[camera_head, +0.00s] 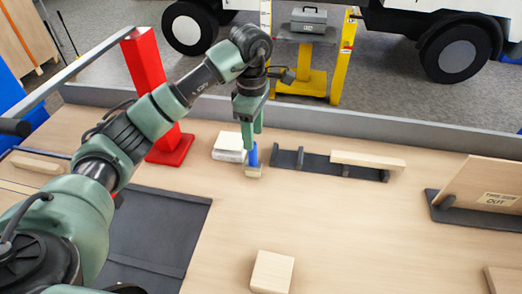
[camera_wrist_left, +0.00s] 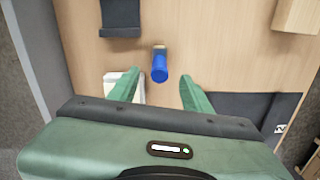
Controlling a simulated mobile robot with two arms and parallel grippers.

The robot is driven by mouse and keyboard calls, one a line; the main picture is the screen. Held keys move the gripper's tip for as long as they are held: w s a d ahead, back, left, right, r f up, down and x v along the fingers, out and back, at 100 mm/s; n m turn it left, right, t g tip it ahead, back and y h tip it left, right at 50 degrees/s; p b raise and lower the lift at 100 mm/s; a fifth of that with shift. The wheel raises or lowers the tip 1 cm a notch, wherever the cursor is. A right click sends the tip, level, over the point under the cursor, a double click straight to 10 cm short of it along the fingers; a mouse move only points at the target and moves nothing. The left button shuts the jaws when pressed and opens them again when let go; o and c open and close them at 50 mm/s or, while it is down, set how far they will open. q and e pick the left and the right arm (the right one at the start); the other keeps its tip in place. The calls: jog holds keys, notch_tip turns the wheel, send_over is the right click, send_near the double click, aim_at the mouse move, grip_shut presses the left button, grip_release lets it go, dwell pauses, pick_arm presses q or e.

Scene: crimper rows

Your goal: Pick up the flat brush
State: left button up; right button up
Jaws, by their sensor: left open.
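The flat brush (camera_head: 253,158) has a blue handle and a pale tan lower end. It stands upright on the wooden table, handle up. In the left wrist view its blue handle (camera_wrist_left: 160,68) shows end-on, between and just beyond the fingertips. My left gripper (camera_head: 252,130) points down over the brush with its green fingers close to the handle top. The fingers are open, one on each side in the left wrist view (camera_wrist_left: 159,82), with gaps beside the handle. My right gripper does not show.
A white stack (camera_head: 229,148) sits just left of the brush. A dark rack (camera_head: 318,162) with a wooden bar (camera_head: 368,160) lies to the right. A red post (camera_head: 146,80), a dark mat (camera_head: 150,235) and a wooden block (camera_head: 272,271) stand around. The table's middle is clear.

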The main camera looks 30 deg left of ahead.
aim_at(252, 153)
pick_arm(q)
jog(key=shift+w, duration=0.15)
jog(key=shift+w+f, duration=0.1)
jog(key=shift+f, duration=0.3)
jog(key=f+p, duration=0.1)
jog(key=f, duration=0.3)
jog(key=f+p, duration=0.1)
jog(key=f, duration=0.1)
jog(key=shift+s+a+f+p, duration=0.1)
jog(key=shift+s+a+p, duration=0.1)
jog(key=shift+s+p, duration=0.1)
jog(key=shift+f, duration=0.35)
grip_shut()
